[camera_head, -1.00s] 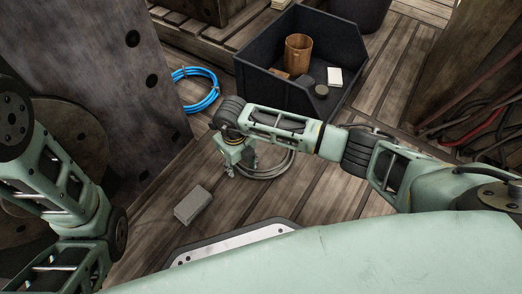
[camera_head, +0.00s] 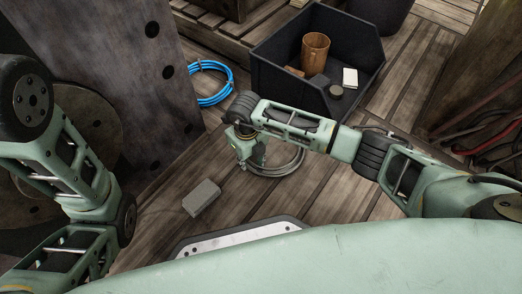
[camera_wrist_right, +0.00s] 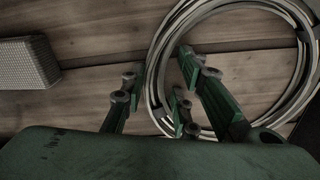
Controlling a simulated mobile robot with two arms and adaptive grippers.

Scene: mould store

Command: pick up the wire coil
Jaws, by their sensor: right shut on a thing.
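A grey wire coil (camera_head: 288,167) lies on the plank floor in front of the dark bin, partly hidden by my right arm and gripper. In the right wrist view the coil (camera_wrist_right: 303,62) is a round bundle of strands bound with dark ties. My right gripper (camera_head: 250,162) points down at the coil's left side. In the right wrist view my right gripper (camera_wrist_right: 157,88) has the coil's left strands between its fingers and is shut on them. I cannot tell any lift off the floor. My left arm shows at the left, but its gripper is out of view.
A blue coil (camera_head: 229,74) lies by the dark plate at left. A grey block (camera_head: 201,197) lies on the floor left of my right gripper. The dark bin (camera_head: 285,82) holds a brown cup (camera_head: 315,50) and small items. Red and dark cables hang at right.

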